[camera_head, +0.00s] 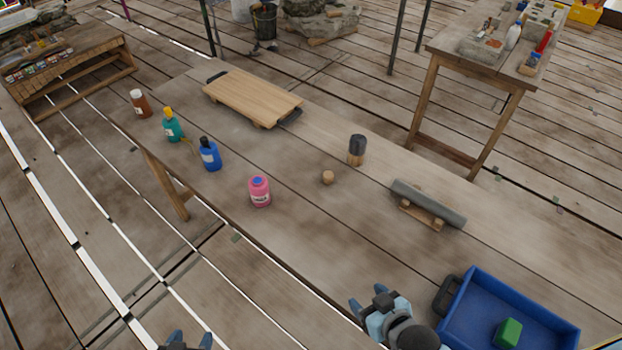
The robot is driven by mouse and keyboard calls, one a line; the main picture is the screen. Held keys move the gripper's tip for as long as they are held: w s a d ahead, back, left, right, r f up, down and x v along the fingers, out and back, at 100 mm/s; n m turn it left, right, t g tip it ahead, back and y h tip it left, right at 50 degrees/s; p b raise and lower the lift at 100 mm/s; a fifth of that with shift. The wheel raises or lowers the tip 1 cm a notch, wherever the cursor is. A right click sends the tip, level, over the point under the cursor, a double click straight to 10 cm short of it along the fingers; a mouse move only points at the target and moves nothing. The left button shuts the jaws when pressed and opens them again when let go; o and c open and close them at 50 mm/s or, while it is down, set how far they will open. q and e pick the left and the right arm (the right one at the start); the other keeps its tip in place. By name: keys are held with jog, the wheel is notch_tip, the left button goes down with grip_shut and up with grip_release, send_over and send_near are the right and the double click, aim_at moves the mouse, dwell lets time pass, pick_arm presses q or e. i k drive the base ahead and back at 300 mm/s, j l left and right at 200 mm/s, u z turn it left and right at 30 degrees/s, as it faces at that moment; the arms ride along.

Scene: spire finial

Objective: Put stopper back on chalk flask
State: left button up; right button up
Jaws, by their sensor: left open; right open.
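Several small flasks stand upright on the long wooden table. They are a brown one (140,104), a teal one with a yellow top (172,126), a blue one with a black top (210,155) and a pink one with a blue top (260,192). I cannot tell which is the chalk flask. A small round tan piece (328,177), perhaps the stopper, lies right of the pink flask, apart from it. My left gripper (190,341) is open at the bottom edge, mostly cut off. My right gripper (369,300) is open and empty near the table's front, left of the blue tray.
A wooden board (252,97) lies at the back. A dark-topped wooden cylinder (357,150) stands mid-table. A grey roll (428,201) rests on a wooden cradle (422,215). A blue tray (462,318) holds a green block (507,333). The table between the pink flask and my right gripper is clear.

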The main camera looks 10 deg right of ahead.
aim_at(258, 185)
jog(key=i+j+z, duration=0.35)
jog(key=i+j, duration=0.2)
jog(key=j, duration=0.2)
jog(key=i+j+z, duration=0.2)
jog(key=j, duration=0.25)
jog(key=i+j+z, duration=0.15)
jog(key=i+j, duration=0.15)
jog(key=j, duration=0.15)
